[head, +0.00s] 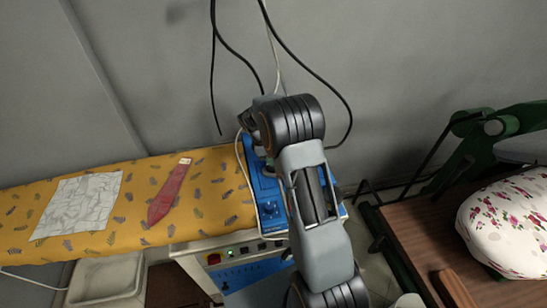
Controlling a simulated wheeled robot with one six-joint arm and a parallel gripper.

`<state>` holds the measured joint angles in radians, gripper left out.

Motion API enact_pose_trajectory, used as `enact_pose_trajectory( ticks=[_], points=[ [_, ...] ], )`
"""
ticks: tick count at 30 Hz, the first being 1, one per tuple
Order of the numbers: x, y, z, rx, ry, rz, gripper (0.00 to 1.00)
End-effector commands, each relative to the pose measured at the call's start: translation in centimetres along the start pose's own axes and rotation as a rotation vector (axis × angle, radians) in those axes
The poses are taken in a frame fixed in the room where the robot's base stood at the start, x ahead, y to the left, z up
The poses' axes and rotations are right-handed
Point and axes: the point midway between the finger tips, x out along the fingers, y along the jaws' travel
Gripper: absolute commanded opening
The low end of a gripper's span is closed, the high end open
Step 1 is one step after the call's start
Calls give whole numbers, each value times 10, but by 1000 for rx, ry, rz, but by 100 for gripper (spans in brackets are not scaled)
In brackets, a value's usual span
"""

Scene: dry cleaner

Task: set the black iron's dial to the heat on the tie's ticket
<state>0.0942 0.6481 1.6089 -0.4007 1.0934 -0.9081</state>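A red tie (169,194) lies on the yellow patterned ironing board, with a small pale ticket (185,161) at its upper end; its writing is too small to read. A blue unit (265,191) stands at the board's right end, partly behind my arm. A dark knob (268,210) shows on its face; its setting is not readable. I cannot make out the black iron; a dark shape by my upper arm joint is too unclear to name. My arm reaches up across the blue unit. My gripper's fingers do not show.
A crumpled grey-white cloth (80,205) lies on the board (130,225) at left. A control panel (235,262) with a red button is below. Cables hang above the unit. At right are a green press (476,135), a floral padded form (510,222) and a brown table (420,240).

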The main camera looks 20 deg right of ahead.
Motion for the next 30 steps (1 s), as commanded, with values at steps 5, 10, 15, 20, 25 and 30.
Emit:
enact_pose_trajectory(
  ticks=[5,10,15,20,25,30],
  points=[
    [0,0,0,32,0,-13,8],
    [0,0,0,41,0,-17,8],
    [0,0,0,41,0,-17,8],
    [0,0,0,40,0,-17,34],
    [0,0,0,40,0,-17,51],
    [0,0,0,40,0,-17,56]
  ],
)
